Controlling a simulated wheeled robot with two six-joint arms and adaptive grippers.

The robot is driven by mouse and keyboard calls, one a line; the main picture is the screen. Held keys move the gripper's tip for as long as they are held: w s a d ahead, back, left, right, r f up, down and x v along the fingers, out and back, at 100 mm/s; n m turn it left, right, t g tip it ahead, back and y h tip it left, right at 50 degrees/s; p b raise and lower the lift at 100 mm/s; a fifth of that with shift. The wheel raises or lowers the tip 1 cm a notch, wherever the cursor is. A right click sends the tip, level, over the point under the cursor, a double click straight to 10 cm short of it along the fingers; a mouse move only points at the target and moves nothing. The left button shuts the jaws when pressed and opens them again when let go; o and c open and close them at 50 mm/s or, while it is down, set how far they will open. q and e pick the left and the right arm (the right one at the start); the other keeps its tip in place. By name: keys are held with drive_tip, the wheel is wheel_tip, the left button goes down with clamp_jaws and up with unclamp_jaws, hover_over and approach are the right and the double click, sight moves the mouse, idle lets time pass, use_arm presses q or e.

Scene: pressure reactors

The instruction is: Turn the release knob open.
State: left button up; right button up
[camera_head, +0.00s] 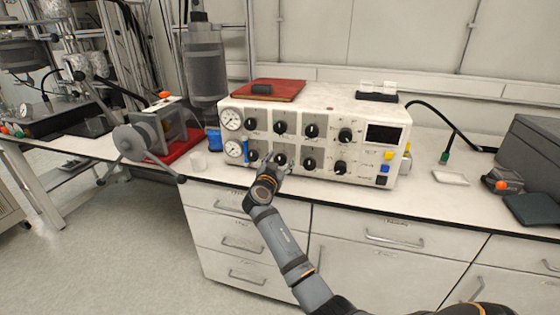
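A white control box (372,160) stands on the bench, with two rows of black knobs on its front. Labels are too small to read, so I cannot tell which is the release knob. My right gripper (272,160) is at the lower-left knobs and partly covers them. I cannot tell whether it touches one or how far its fingers are apart. My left gripper is out of view.
Two round gauges (232,119) sit at the box's left end. A red book-like item (268,90) lies on top. A dark device (541,150) is at the far right. The bench front (420,200) is mostly clear.

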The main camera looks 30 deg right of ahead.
drive_tip(key=c, duration=0.9)
drive_tip(key=shift+c, duration=0.2)
